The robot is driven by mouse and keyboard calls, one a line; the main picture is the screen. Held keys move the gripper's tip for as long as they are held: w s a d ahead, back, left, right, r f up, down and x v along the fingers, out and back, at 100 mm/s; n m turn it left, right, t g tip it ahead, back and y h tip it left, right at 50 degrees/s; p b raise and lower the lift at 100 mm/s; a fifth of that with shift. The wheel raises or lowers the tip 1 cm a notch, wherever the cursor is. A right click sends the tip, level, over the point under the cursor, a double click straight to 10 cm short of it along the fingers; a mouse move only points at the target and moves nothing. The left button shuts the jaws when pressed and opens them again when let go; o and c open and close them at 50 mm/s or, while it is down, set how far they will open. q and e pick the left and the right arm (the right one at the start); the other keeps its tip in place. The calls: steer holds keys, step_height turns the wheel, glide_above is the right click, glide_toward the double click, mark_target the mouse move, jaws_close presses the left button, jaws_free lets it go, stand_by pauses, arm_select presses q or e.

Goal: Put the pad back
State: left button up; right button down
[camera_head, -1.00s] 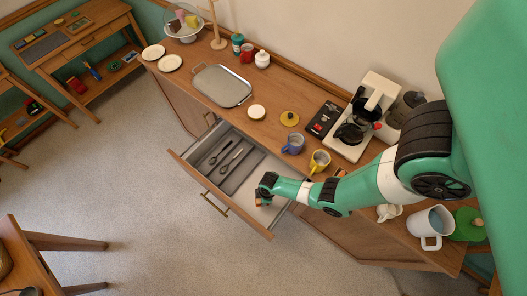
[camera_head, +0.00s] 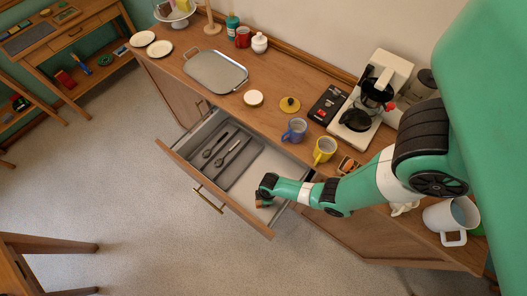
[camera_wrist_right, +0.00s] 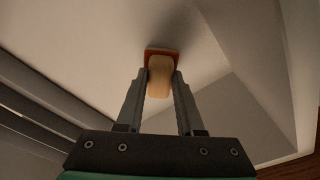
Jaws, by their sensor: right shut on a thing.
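A small block with a pale wooden body and an orange-red edge, which I take to be the pad (camera_wrist_right: 160,72), is between the fingers of my right gripper (camera_wrist_right: 160,88). The gripper is shut on it. In the head view my right gripper (camera_head: 264,194) is over the right part of the open drawer (camera_head: 190,160), and a bit of orange-brown (camera_head: 262,204) shows under it. The wrist view shows the pale drawer floor beyond the pad. I cannot tell whether the pad touches it. My left gripper is not in view.
A grey cutlery tray (camera_head: 225,178) with several utensils fills the drawer's left part. A blue mug (camera_head: 294,131), a yellow mug (camera_head: 324,150) and a small orange-brown item (camera_head: 347,166) stand on the counter by my arm. The coffee machine (camera_head: 365,105) is behind.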

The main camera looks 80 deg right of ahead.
steer(key=shift+f, duration=0.3)
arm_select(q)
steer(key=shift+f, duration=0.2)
arm_select(e)
steer(key=c, duration=0.5)
jaws_free()
steer(key=shift+c, duration=0.2)
arm_select(q)
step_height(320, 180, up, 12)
steer(key=p, duration=1.2)
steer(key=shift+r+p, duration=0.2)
steer(key=shift+p, duration=0.1)
arm_select(e)
step_height(320, 180, up, 12)
steer(key=s, duration=0.1)
steer(key=shift+d+r, duration=0.15)
steer(key=shift+r, duration=0.05)
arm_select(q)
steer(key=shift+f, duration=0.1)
